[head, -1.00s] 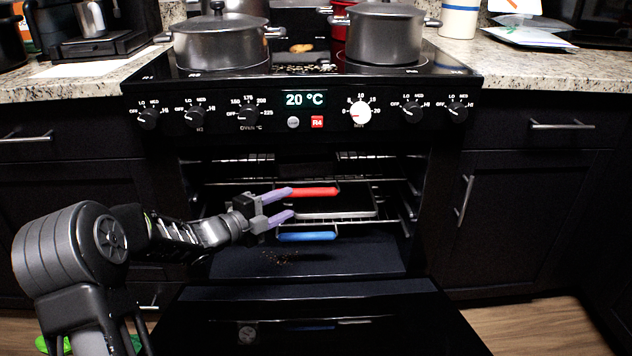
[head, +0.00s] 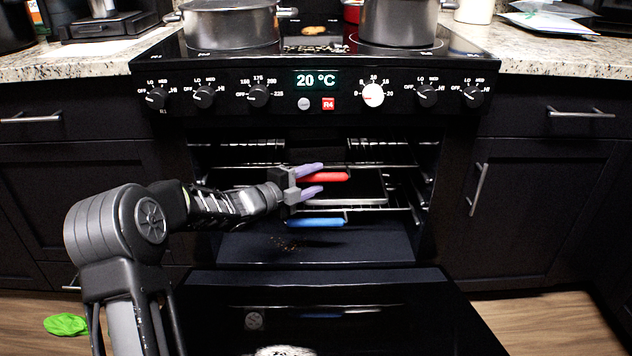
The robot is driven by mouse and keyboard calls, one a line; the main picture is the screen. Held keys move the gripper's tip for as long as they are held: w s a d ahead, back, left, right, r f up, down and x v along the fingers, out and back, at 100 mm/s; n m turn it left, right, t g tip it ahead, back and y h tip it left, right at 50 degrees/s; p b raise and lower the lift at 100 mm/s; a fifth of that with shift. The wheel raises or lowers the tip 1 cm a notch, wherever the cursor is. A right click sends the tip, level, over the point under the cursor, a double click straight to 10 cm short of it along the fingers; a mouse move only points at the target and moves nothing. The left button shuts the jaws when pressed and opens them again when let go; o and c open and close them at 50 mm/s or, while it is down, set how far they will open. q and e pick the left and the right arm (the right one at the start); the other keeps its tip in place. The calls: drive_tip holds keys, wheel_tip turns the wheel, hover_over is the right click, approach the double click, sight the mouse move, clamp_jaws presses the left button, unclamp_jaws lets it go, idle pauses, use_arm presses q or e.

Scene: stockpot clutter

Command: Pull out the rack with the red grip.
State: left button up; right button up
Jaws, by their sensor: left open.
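The red grip (head: 325,177) is on the front of the upper rack inside the open oven. A blue grip (head: 314,222) is on a lower rack below it. My left gripper (head: 311,181) is open at the oven mouth. Its two purple fingers point right, one overlapping the left end of the red grip in the picture and the other lower, between the red and blue grips. I cannot tell whether a finger touches the red grip. A tray (head: 372,190) sits on a rack behind. My right gripper is not in view.
The oven door (head: 330,315) is folded down in front. Two pots, left (head: 230,27) and right (head: 398,22), stand on the hob. A green item (head: 66,325) lies on the floor at left. Dark crumbs (head: 287,245) lie low in the oven.

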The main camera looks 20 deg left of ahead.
use_arm(q)
drive_tip(key=shift+w+d, duration=0.2)
drive_tip(key=shift+w, duration=0.35)
drive_tip(key=shift+c, duration=0.2)
clamp_jaws()
drive_tip(key=shift+f, duration=0.1)
idle(0.8)
